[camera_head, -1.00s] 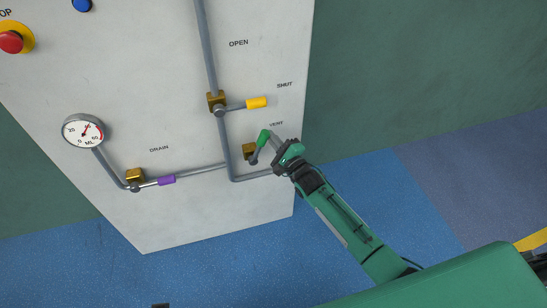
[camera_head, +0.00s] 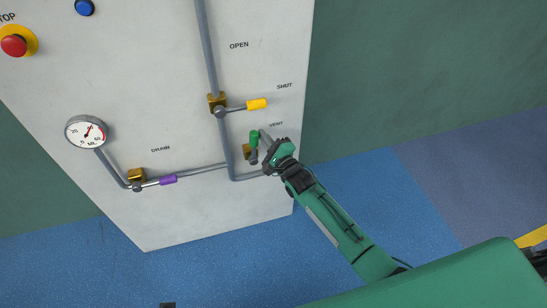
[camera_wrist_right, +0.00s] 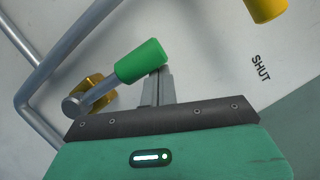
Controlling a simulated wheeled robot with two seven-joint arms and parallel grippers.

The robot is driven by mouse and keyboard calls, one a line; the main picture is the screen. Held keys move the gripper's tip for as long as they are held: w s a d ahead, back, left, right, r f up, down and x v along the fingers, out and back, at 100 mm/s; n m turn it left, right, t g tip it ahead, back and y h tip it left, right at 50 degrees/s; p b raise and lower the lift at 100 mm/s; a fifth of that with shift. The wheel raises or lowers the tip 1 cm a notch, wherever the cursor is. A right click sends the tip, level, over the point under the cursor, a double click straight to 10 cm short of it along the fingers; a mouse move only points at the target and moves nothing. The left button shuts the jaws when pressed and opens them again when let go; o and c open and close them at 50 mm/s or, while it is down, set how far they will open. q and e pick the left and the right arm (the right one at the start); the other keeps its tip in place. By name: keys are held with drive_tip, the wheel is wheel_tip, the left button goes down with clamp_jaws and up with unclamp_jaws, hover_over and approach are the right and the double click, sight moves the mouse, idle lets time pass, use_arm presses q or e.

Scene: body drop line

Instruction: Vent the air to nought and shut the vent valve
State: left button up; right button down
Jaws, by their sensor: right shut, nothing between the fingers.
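The vent valve's green handle (camera_head: 254,139) stands nearly upright on its brass body, below the yellow-handled valve. In the right wrist view the green grip (camera_wrist_right: 140,61) slants up and right from its round pivot. My right gripper (camera_head: 264,139) is shut and empty, just right of the grip. Its fingers (camera_wrist_right: 158,84) reach behind or against the grip's right side; I cannot tell whether they touch. The round gauge (camera_head: 86,131) at left has its needle pointing up and right, well off nought; the exact reading is too small to tell. My left gripper is not in view.
A yellow handle (camera_head: 257,104) points right towards SHUT, close above the vent. A purple handle (camera_head: 168,179) marks the drain. A red stop button (camera_head: 14,45) and a blue button (camera_head: 84,7) sit higher up. Grey pipes (camera_head: 206,45) cross the panel. Floor right of the panel is clear.

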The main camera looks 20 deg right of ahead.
drive_tip(key=r+p+v, duration=0.1)
drive_tip(key=p+v, duration=0.2)
drive_tip(key=v, duration=0.3)
drive_tip(key=shift+d+f, duration=0.4)
drive_tip(key=shift+f, duration=0.05)
idle(0.5)
drive_tip(key=shift+f, duration=0.1)
idle(0.3)
